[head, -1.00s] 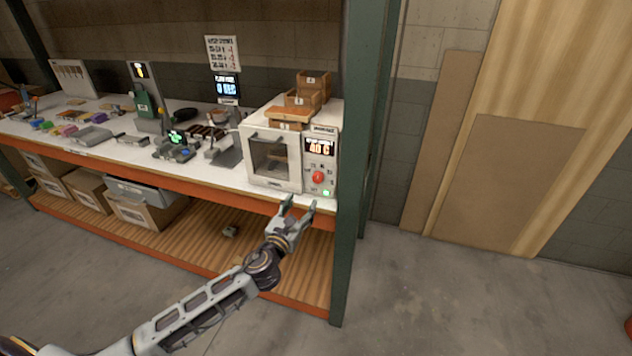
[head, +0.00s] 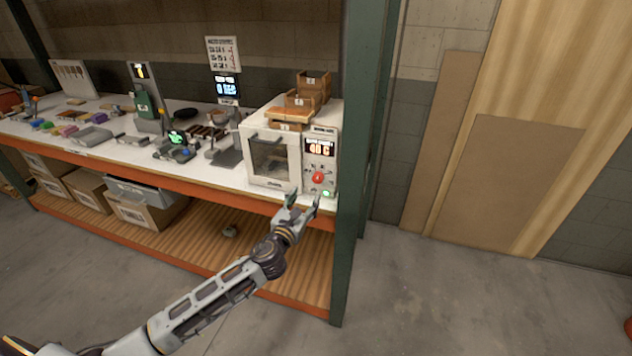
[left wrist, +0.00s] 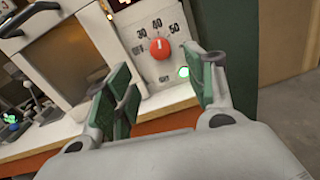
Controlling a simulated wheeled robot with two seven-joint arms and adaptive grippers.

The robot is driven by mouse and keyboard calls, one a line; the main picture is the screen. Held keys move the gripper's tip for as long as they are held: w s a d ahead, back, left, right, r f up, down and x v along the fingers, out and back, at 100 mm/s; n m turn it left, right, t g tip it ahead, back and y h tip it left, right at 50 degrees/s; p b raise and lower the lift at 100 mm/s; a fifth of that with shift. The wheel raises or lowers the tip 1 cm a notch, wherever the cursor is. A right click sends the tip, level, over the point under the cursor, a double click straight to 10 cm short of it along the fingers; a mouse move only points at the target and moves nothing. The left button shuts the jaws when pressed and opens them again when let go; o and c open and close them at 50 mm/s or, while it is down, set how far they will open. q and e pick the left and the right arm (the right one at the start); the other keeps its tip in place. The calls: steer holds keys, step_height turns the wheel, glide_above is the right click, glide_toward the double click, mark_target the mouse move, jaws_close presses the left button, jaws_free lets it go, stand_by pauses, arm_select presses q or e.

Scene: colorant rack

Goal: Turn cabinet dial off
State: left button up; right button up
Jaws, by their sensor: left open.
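The cabinet (head: 271,160) is a white box with a dark door window on the right end of the white bench. Its red dial (head: 318,177) sits on the right-hand panel, under an orange display (head: 320,149) and above a lit green light (head: 326,193). In the left wrist view the dial (left wrist: 160,47) has OFF, 30, 40 and 50 around it, and its pale mark points up near 40. My left gripper (head: 303,199) is open and empty, just below and in front of the dial, apart from it. My right gripper is not in view.
A green rack post (head: 358,170) stands close to the right of the cabinet. Small wooden boxes (head: 303,98) are stacked on top of it. The orange bench edge (head: 190,184) runs below. Other bench equipment (head: 175,146) stands to the left. The floor (head: 450,295) at right is clear.

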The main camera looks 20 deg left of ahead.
mark_target(316, 180)
arm_select(q)
steer(key=shift+w+d, duration=0.15)
steer(key=shift+w, duration=2.6)
steer(key=w, duration=0.3)
steer(key=shift+w+d, duration=0.2)
steer(key=shift+w, duration=0.9)
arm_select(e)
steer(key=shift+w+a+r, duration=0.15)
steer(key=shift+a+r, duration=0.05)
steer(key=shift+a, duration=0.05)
arm_select(q)
steer(key=c, duration=1.1)
steer(key=shift+o, duration=0.2)
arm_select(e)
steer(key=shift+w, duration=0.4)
